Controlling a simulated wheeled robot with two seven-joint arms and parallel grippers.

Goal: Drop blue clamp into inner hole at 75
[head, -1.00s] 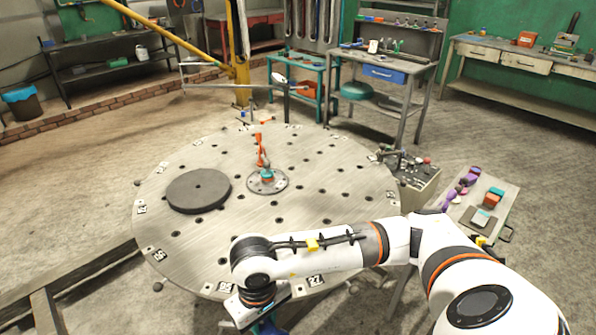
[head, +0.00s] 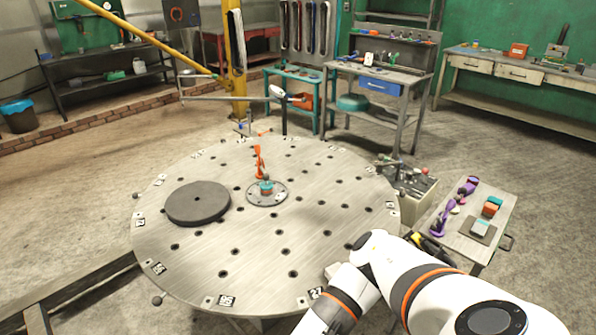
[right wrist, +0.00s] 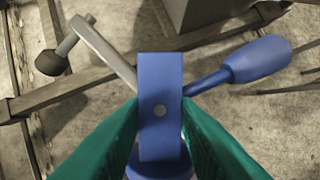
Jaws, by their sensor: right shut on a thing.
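The blue clamp (right wrist: 160,105) is between the green fingers of my right gripper (right wrist: 160,135), which is shut on it in the right wrist view. Its blue handle (right wrist: 255,62) points to the right, and a grey bar extends to the upper left. Floor and beams show behind it. In the head view my right gripper and the clamp are hidden below the frame. The round metal table (head: 290,240) has rings of dark holes and number tags on its rim, including one reading 95 (head: 226,300). I cannot pick out a 75 tag. My left gripper is not in view.
A dark disc (head: 198,204) lies on the table's left part. An orange clamp (head: 259,160) stands near the central hub (head: 268,194). A side cart (head: 470,240) at right holds purple clamps (head: 440,220). The table's front and right top is clear.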

